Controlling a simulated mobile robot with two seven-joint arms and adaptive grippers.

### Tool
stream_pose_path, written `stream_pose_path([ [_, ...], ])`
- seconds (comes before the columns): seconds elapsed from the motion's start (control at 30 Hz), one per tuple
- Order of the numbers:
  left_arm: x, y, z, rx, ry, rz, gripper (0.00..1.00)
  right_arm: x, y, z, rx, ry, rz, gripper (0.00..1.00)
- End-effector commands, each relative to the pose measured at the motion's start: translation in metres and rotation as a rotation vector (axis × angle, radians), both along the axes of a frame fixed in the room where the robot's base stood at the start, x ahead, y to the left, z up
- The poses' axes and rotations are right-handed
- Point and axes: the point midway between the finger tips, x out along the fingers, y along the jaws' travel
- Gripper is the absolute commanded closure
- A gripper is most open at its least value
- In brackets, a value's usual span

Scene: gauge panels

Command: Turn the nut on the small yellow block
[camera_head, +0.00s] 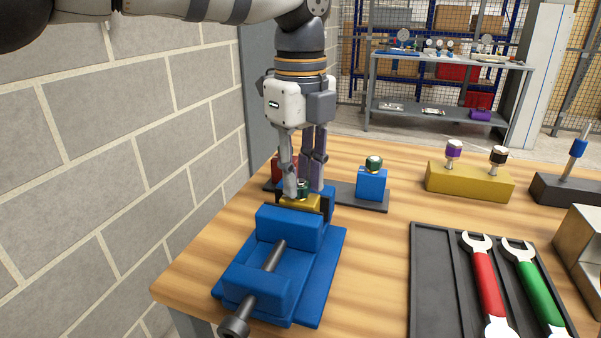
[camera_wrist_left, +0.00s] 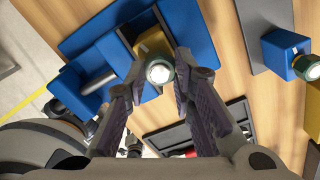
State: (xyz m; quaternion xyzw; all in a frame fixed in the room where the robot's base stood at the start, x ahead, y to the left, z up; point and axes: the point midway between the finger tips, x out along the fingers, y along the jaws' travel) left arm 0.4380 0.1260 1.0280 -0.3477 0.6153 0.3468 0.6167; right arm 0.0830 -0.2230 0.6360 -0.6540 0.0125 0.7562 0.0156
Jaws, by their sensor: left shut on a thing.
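The small yellow block (camera_head: 300,202) is held between the jaws of a blue vise (camera_head: 290,225) near the left end of the wooden table. A green nut with a light top (camera_head: 303,185) sits on the block. In the left wrist view the nut (camera_wrist_left: 159,72) shows between my fingertips, with the yellow block (camera_wrist_left: 152,43) beside it. My left gripper (camera_head: 303,188) points down from above and is shut on the nut, a finger on either side. The fingers partly hide the nut in the head view. My right gripper is not in view.
A blue block with a green nut (camera_head: 372,184) and a red block (camera_head: 284,168) stand behind the vise. A yellow block with two studs (camera_head: 470,181) is further right. A black tray (camera_head: 432,270) holds red and green wrenches. A brick wall (camera_head: 120,150) is close on the left.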

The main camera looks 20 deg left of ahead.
Motion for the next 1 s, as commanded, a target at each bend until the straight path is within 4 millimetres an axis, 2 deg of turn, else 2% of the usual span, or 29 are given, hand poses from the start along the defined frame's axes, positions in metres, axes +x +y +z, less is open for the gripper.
stream_pose_path([
  [0.27, -0.0003, 0.0002, 0.0004, 0.002, 0.001, 0.126, 1.00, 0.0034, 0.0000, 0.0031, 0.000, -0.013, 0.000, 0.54],
  [1.0, 0.0011, -0.0001, -0.0014, 0.001, 0.003, 0.816, 1.00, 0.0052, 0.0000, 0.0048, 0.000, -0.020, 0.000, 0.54],
])
